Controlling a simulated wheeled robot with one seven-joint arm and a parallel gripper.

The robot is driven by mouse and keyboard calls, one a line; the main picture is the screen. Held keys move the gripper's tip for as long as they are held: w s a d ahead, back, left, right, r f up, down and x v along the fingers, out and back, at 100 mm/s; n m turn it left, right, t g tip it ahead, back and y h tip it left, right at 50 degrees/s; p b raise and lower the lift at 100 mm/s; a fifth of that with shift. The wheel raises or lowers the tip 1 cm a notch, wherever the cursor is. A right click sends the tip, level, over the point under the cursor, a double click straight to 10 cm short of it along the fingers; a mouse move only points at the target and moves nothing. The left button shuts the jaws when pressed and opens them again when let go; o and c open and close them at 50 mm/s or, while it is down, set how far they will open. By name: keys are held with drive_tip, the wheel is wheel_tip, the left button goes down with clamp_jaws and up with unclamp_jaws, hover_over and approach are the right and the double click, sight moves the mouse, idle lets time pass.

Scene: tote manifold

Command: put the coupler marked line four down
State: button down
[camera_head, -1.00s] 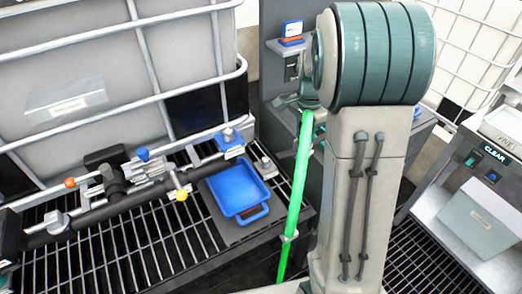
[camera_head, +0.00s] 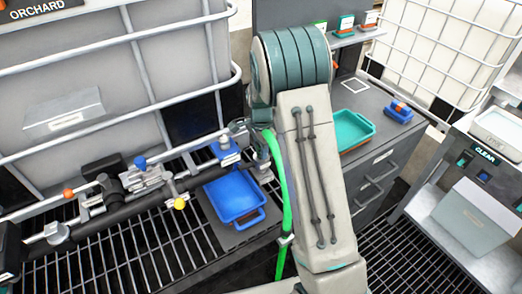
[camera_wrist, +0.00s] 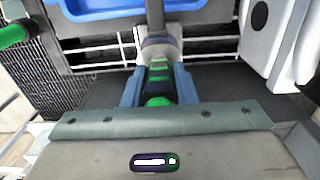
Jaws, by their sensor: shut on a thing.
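My gripper (camera_wrist: 158,92) is shut on the coupler (camera_wrist: 159,76), a dark body with green bands. A grey collar and a dark pipe-like part lie just beyond it in the wrist view; I cannot tell whether they join it. No line marking is legible. In the head view my gripper (camera_head: 243,132) is left of my arm, above the right end of the dark manifold pipe (camera_head: 125,208) and behind the blue tray (camera_head: 248,216). A bright green hose (camera_head: 283,190) hangs down beside my arm. The coupler itself is mostly hidden in the head view.
The dark pipe carries orange, blue and yellow knobs above a black grating (camera_head: 140,250). A large caged tank (camera_head: 110,70) stands behind. A teal tray (camera_head: 352,131) and a small blue holder (camera_head: 398,112) sit on the grey cabinet at right. A side cart (camera_head: 480,220) stands far right.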

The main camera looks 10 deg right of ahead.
drive_tip(key=shift+f, duration=0.8)
drive_tip(key=shift+f+b, duration=0.45)
drive_tip(key=shift+f, duration=0.15)
drive_tip(key=c, duration=1.2)
unclamp_jaws()
drive_tip(key=shift+o, duration=0.2)
